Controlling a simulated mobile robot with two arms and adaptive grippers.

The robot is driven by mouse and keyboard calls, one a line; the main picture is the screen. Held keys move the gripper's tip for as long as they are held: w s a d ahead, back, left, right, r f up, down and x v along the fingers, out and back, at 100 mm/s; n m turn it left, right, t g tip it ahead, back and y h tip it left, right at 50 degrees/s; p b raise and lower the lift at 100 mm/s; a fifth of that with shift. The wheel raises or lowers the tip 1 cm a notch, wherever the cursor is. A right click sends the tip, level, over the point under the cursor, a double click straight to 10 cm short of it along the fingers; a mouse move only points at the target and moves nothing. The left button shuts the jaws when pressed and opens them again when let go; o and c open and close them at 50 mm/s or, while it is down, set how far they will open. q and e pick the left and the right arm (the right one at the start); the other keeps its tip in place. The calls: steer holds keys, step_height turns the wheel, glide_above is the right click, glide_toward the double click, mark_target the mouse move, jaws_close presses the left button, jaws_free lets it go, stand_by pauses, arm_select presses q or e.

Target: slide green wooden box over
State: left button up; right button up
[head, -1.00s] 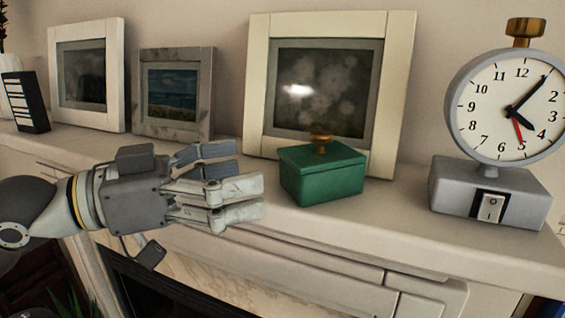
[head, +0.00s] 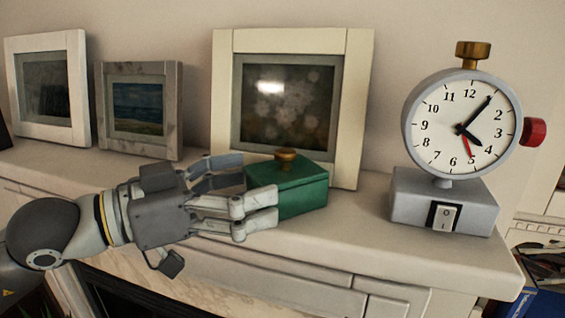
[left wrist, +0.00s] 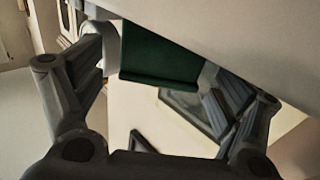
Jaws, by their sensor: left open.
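The green wooden box (head: 302,194) with a brass knob on its lid sits upright on the mantel shelf, in front of the large cream picture frame. My left gripper (head: 258,196) reaches in from the left with its fingers apart. In the head view its fingertips overlap the left part of the box, one finger in front and another towards its rear left; I cannot tell whether they touch it. In the left wrist view the green box (left wrist: 158,58) shows between the open fingers (left wrist: 168,85). My right gripper is not in view.
A grey desk clock (head: 443,200) stands to the right of the box, with bare mantel (head: 358,213) between them. The cream picture frame (head: 223,100) stands close behind the box. Smaller frames (head: 140,110) stand to the left. The mantel's front edge runs just below the gripper.

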mark_target(279, 170)
arm_select(q)
steer(key=p+x, duration=0.2)
steer(key=x, duration=0.2)
steer(key=shift+w+d+r, duration=0.15)
steer(key=shift+d, duration=0.15)
steer(key=shift+w+d+p, duration=0.3)
steer(key=shift+d+p, duration=0.05)
steer(key=shift+d, duration=0.15)
steer(key=c, duration=1.1)
